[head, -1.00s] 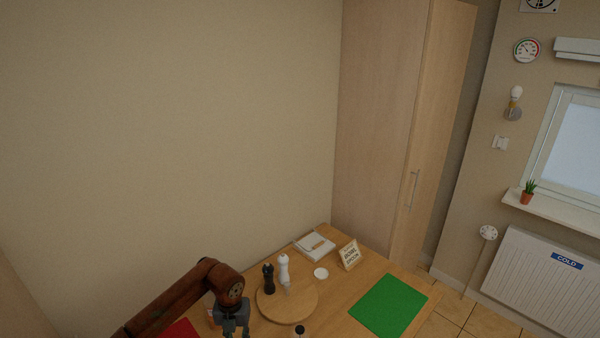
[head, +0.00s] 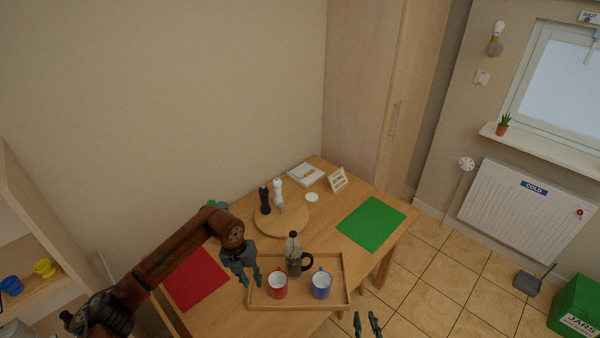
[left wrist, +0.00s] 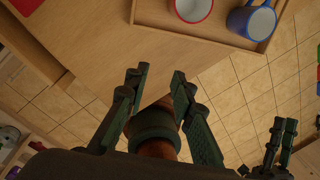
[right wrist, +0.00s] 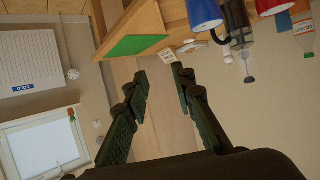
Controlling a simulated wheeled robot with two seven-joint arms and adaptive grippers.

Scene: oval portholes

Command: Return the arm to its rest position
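My left arm reaches over the table (head: 325,236) from the left in the head view. Its gripper (head: 250,282) hangs beside the tray's left end, above the red mug's left side in the picture. In the left wrist view this gripper (left wrist: 158,75) has its fingers apart with nothing between them. My right gripper (head: 367,322) shows at the bottom edge of the head view, in front of the tray and table. In the right wrist view it (right wrist: 158,72) is open and empty. Most of my right arm is out of the head view.
A wooden tray (head: 341,272) holds a red mug (head: 277,286), a blue mug (head: 321,285) and a French press (head: 294,262). A round board (head: 283,225) with two mills stands behind. Red (head: 195,278) and green (head: 371,223) mats lie at either side.

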